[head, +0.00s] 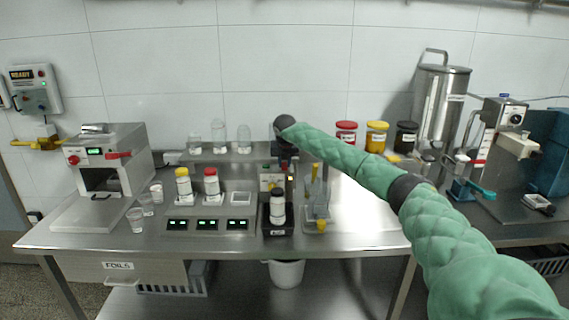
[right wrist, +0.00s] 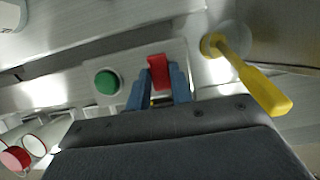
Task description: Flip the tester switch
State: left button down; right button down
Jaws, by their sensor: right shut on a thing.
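The tester (head: 271,184) is a small metal box in the middle of the table, with a white, dark-capped bottle (head: 277,207) on the dark base at its front. In the right wrist view the tester's red switch (right wrist: 159,72) stands beside a round green button (right wrist: 107,82). My right gripper (right wrist: 159,90) has its two blue fingers shut on the red switch, one on each side. In the head view my right gripper (head: 285,157) is above the tester, partly hidden by my own wrist. My left gripper is not in view.
A yellow-handled tool (right wrist: 262,85) stands close by the gripper, right of the switch in the right wrist view. Yellow- and red-capped bottles (head: 211,182) stand on a scale rack left of the tester. Bare tabletop (head: 365,225) lies to the right.

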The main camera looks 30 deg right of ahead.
jog(key=shift+w+r+g, duration=0.1)
jog(key=shift+g, duration=0.2)
jog(key=shift+w+y, duration=0.1)
jog(key=shift+y, duration=0.3)
jog(key=shift+w+d+g+y+p, duration=0.2)
jog(key=shift+g+y+p, duration=0.3)
jog(key=shift+g, duration=0.7)
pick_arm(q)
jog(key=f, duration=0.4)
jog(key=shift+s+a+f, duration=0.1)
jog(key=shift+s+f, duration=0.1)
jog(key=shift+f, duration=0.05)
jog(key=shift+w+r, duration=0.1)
pick_arm(e)
jog(key=c, duration=1.2)
grip_release()
jog(key=shift+c, duration=0.2)
